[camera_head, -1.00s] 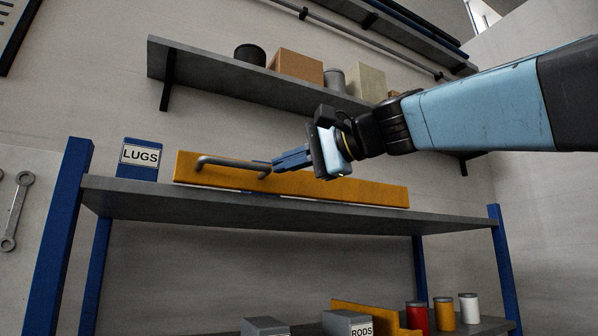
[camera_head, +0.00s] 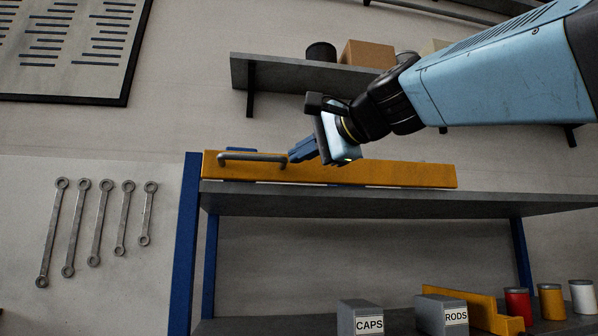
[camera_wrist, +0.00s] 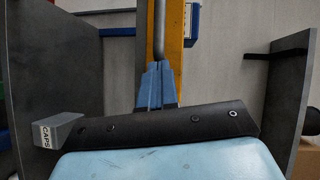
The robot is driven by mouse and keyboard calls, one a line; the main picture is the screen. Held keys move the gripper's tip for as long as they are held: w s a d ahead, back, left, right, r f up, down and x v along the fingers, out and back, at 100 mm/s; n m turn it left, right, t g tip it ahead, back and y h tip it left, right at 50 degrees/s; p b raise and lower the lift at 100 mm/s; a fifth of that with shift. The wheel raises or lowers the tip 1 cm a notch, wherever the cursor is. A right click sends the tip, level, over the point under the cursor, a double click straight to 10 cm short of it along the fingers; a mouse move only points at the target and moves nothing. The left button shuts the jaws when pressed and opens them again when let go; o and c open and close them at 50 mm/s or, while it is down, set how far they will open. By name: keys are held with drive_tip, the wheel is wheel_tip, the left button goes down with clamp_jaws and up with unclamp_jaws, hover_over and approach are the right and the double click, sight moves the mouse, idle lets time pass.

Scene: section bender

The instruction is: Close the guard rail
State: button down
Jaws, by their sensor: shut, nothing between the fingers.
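The guard rail (camera_head: 340,172) is a long yellow bar along the front of a grey shelf. Its left end is close to the shelf's left blue post. A grey bar handle (camera_head: 250,157) is on its left part. My gripper (camera_head: 291,156) is shut and empty, its blue fingertips at the handle's right end. In the wrist view, the fingertips (camera_wrist: 154,64) are together at the end of the handle (camera_wrist: 159,30), over the yellow rail (camera_wrist: 174,45). I cannot tell whether they touch the handle.
The grey shelf (camera_head: 400,201) runs under the rail, with a blue post (camera_head: 187,245) at left. Below are a CAPS bin (camera_head: 360,318), a RODS bin (camera_head: 443,315) and cans. An upper shelf (camera_head: 270,75) is behind my arm. Wrenches (camera_head: 103,225) hang at left.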

drive_tip(key=w+d+v, duration=0.2)
drive_tip(key=v, duration=1)
drive_tip(key=shift+s+d+r, duration=0.25)
drive_tip(key=shift+s+d, duration=0.05)
drive_tip(key=shift+s, duration=0.05)
drive_tip(key=d+f+n+g+h, duration=0.2)
drive_tip(key=d+f+h, duration=0.1)
drive_tip(key=f, duration=1.3)
drive_tip(key=s+d+f+n+g+h, duration=0.1)
drive_tip(key=d+f+n+g+h, duration=0.1)
drive_tip(key=f, duration=1.4)
drive_tip(key=s+d+f+n+g+h, duration=0.1)
drive_tip(key=d+f+n+h, duration=0.3)
drive_tip(key=f, duration=1.2)
drive_tip(key=shift+d+g+h, duration=0.85)
drive_tip(key=shift+g+h, duration=0.05)
drive_tip(key=shift+f, duration=0.1)
